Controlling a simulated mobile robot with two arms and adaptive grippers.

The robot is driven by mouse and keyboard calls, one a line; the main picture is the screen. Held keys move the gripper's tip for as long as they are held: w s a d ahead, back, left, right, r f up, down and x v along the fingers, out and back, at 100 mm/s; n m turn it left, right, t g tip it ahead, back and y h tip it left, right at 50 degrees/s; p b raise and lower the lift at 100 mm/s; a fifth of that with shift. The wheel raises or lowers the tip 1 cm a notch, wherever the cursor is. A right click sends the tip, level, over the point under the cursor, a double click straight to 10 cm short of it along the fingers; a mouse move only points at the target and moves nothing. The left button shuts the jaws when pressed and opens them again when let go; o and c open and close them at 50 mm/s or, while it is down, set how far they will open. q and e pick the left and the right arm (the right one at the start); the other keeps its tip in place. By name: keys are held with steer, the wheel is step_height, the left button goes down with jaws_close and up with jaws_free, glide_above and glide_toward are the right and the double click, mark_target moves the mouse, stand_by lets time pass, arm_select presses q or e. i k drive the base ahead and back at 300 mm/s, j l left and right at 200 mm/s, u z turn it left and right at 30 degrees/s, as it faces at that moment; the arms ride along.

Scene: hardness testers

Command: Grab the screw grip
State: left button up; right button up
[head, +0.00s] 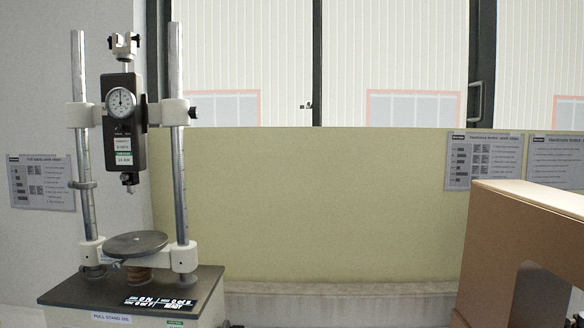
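A pull stand with two upright metal posts (178,150) stands at the left. A dark force gauge (122,130) with a round white dial hangs between the posts on white clamps. A small metal clamp-like fitting (124,45) sits on a rod above the gauge; it may be the screw grip, but I cannot be sure. Another small fitting (127,180) hangs below the gauge. A round dark plate (136,244) lies beneath it, above the stand's base, with a gap between them. Neither of my grippers is in view.
A brown boxy structure (530,215) with an opening fills the lower right. A yellowish wall panel (300,200) and windows are behind. Instruction sheets (483,160) hang on the walls. The space between stand and brown structure looks clear.

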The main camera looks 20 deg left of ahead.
mark_target(128, 52)
steer(key=u, duration=1.45)
